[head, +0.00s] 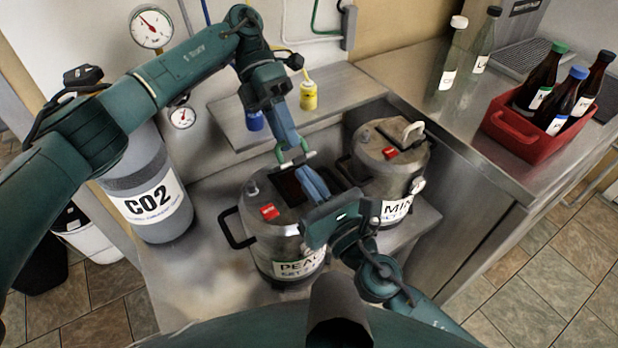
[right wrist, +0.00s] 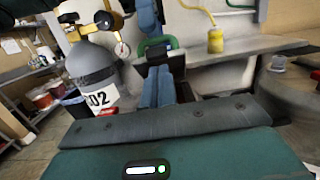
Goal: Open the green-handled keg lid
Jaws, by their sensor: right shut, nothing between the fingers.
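The PEACH keg (head: 262,232) stands on the steel counter, with a red tag on its top. Its green handle (head: 281,153) is at the back of the keg top, raised above a dark patch; I cannot tell how far the lid is open. My left gripper (head: 290,145) comes down from above, its fingers together at the green handle. The handle (right wrist: 158,42) also shows in the right wrist view, below those fingers. My right gripper (head: 312,182) is shut and empty over the keg top, its blue fingers just in front of the dark patch and hiding part of it.
A second keg (head: 405,170) with a pale handle stands close on the right. A CO2 cylinder (head: 150,180) is at the left. A shelf (head: 350,85) behind holds a yellow bottle (head: 308,95). A red crate (head: 515,135) with bottles stands on the right counter.

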